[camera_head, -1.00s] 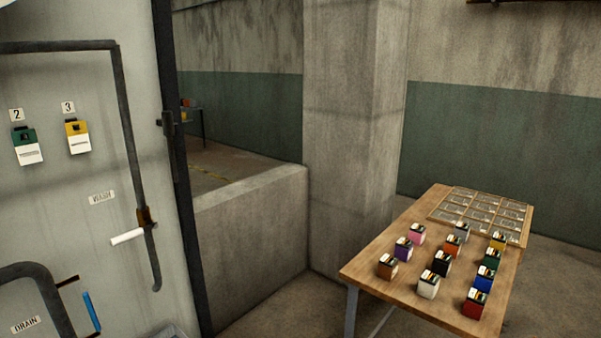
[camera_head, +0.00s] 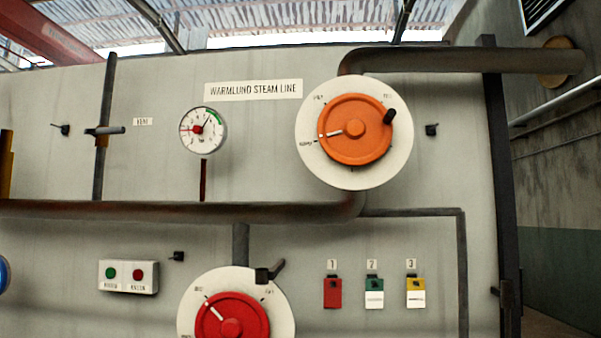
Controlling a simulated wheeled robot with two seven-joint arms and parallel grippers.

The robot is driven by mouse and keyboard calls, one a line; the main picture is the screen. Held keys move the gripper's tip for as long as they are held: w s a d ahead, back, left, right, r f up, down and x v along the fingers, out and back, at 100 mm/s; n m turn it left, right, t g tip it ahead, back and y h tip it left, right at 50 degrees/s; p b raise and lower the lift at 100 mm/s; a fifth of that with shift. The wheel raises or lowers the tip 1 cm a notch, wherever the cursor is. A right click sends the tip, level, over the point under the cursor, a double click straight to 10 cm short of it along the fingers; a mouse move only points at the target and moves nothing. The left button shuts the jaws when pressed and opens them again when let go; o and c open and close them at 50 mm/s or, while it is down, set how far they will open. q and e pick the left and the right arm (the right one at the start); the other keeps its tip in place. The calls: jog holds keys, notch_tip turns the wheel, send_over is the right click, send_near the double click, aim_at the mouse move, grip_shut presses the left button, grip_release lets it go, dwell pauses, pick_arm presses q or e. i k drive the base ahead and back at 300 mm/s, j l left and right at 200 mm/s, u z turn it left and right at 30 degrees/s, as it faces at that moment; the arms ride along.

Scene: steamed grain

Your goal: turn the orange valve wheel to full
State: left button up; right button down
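The orange valve wheel (camera_head: 368,146) is mounted on a round white dial plate (camera_head: 312,163) at the upper right of a grey panel. It has an orange hub and a black knob (camera_head: 390,116) at its right rim. Its white pointer (camera_head: 330,134) points left, toward the label at the plate's left edge. Two other small labels stand at the plate's upper left and upper right; their lettering is too small to read surely. Neither of my grippers shows in the head view.
A red wheel (camera_head: 250,318) on its own white plate sits below, cut by the frame's bottom. A round gauge (camera_head: 203,130) hangs left of the orange wheel. Pipes (camera_head: 180,211) cross the panel. Three coloured tags (camera_head: 374,291) and a two-button box (camera_head: 128,276) sit lower down.

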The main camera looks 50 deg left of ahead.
aim_at(354, 129)
jog(key=u, duration=2.3)
